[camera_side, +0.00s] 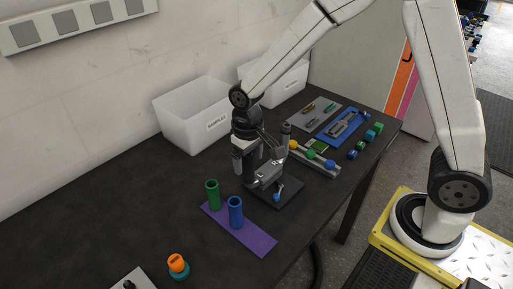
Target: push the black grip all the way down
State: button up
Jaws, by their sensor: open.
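A dark upright grip (286,129) shows just right of my gripper, apparently part of the metal fixture (267,176) on a black base plate (287,194). How the grip joins the fixture is hard to make out. My gripper (256,152) is open, pointing down over the back of the fixture, to the left of the grip. My gripper's dark body and fingers hide part of the fixture. I cannot tell whether a finger touches anything. A small blue-tipped part (277,196) stands at the fixture's front.
A purple mat (254,239) with green (212,194) and blue (235,211) cylinders lies in front. White bins (180,117) stand behind. A rail with coloured knobs (311,155) is close on the right. An orange knob (176,264) is front left. The left tabletop is clear.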

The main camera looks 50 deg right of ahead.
jog(key=shift+r, duration=0.1)
jog(key=shift+r, duration=3.8)
jog(key=s+d+f+t, duration=0.2)
jog(key=s+d+f, duration=0.3)
jog(key=s, duration=0.5)
jog(key=shift+s+d+f+t, duration=0.15)
jog(key=shift+s+d+t, duration=0.2)
jog(key=shift+d, duration=0.9)
